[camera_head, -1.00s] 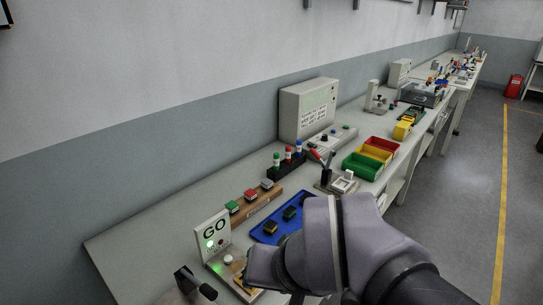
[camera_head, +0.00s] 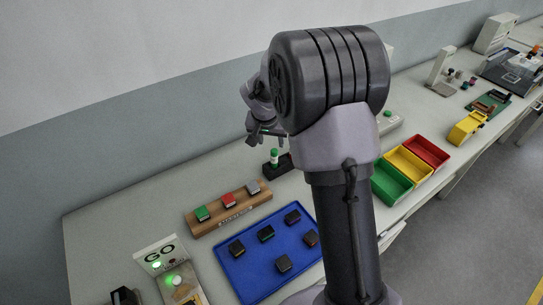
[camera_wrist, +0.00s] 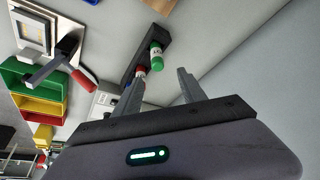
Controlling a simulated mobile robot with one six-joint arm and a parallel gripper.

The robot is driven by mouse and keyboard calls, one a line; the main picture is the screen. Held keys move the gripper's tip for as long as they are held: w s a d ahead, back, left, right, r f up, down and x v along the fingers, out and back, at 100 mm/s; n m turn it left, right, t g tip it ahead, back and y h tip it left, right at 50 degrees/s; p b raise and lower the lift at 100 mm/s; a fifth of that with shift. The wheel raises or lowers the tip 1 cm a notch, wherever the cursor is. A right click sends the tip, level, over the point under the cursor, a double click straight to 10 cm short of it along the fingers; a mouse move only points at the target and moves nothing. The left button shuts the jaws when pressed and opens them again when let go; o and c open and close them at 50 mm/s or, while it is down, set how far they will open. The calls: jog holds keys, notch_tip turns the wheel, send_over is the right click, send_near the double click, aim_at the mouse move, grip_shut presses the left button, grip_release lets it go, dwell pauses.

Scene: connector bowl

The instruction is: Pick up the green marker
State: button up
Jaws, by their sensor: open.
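The green marker (camera_head: 274,158) stands upright in a black rack (camera_head: 281,170) near the wall, with a green cap and a white body. In the wrist view the green marker (camera_wrist: 156,52) and the rack (camera_wrist: 152,37) lie beyond the fingertips, beside a red-topped marker (camera_wrist: 141,71) partly behind a finger. My gripper (camera_head: 266,142) is open and empty, close above the green marker; it also shows in the wrist view (camera_wrist: 161,74). My arm hides the right part of the rack in the head view.
A wooden block (camera_head: 230,209) with green, red and grey pieces and a blue tray (camera_head: 248,283) with several dark parts lie in front of the rack. Green (camera_head: 391,184), yellow and red bins stand to the right. The wall is close behind.

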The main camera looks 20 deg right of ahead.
aim_at(274, 152)
jog(key=x, duration=0.5)
jog(key=shift+b, duration=0.3)
jog(key=x, duration=0.1)
jog(key=b+x, duration=0.1)
jog(key=x, duration=0.3)
jog(key=shift+s+d+f, duration=0.1)
jog(key=shift+s+f, duration=0.1)
jog(key=shift+s+r, duration=0.1)
jog(key=shift+c, duration=1.2)
grip_shut()
